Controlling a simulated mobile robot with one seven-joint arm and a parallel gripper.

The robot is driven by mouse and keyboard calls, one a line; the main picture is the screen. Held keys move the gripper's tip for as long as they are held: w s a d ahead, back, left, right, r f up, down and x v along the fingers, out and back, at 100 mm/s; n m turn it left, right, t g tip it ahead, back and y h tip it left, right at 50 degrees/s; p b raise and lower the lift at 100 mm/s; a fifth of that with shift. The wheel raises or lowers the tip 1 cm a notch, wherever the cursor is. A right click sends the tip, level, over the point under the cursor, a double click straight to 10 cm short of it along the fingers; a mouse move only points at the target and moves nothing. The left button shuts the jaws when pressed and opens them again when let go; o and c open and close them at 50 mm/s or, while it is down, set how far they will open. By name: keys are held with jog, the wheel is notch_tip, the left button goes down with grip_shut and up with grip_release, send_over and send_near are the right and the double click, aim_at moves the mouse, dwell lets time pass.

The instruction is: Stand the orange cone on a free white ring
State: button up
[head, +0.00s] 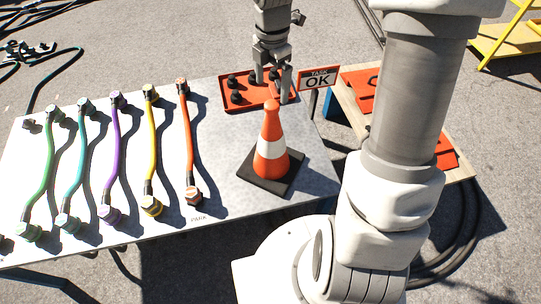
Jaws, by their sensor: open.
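The orange cone (271,134) stands upright on the grey table (229,205). It has a white band around its middle and a square black base. My gripper (272,84) points down with its fingers apart and nothing seen between them. In the picture it is just above the cone's tip and overlaps the red tray behind; its exact height and whether it touches anything are hard to tell. I cannot make out a white ring in this view.
Green, teal, purple, yellow and orange hoses lie at the left, the orange hose (186,140) nearest the cone. The red tray (232,104) holds dark knobs. An "OK" sign (318,80) stands right of it. My arm covers part of a wooden pallet (349,106) with orange pieces.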

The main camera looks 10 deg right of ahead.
aim_at(272, 121)
notch_tip(272, 121, down, 14)
jog(key=b, duration=0.5)
jog(key=shift+w+f+b, duration=0.1)
jog(key=shift+f+b, duration=0.05)
jog(key=shift+b, duration=0.2)
jog(key=shift+c, duration=0.2)
grip_shut()
